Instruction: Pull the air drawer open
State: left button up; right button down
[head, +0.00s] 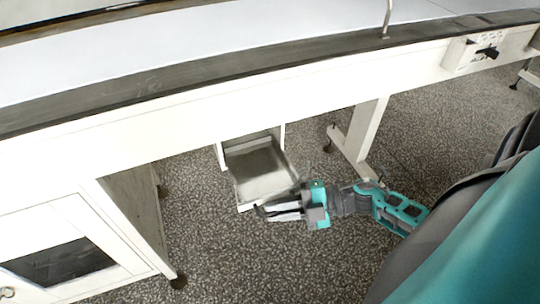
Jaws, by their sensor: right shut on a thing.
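The air drawer (262,172) hangs below the white bench and stands pulled out, with its grey inner floor showing. Its white front edge faces the lower part of the picture. My right gripper (263,211) reaches in from the right and is shut at the drawer's front edge, near its right end. The gripped part, likely a handle, is hidden by the fingers. My left gripper is not in view.
The white bench (230,108) with a dark edge runs across above the drawer. A white cabinet (75,225) with a dark window stands at the left. A bench leg (365,130) stands to the right. The speckled floor (240,265) in front is clear.

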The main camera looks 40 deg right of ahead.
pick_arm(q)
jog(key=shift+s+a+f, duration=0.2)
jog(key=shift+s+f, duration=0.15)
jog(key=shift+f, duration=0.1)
pick_arm(e)
jog(key=shift+s, duration=0.45)
jog(key=c, duration=1.5)
grip_release()
pick_arm(q)
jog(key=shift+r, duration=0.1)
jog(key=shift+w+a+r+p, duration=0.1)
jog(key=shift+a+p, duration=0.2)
jog(key=shift+p, duration=0.15)
pick_arm(e)
jog(key=v, duration=1.2)
jog(key=shift+s+d, duration=0.25)
jog(key=shift+d, duration=0.05)
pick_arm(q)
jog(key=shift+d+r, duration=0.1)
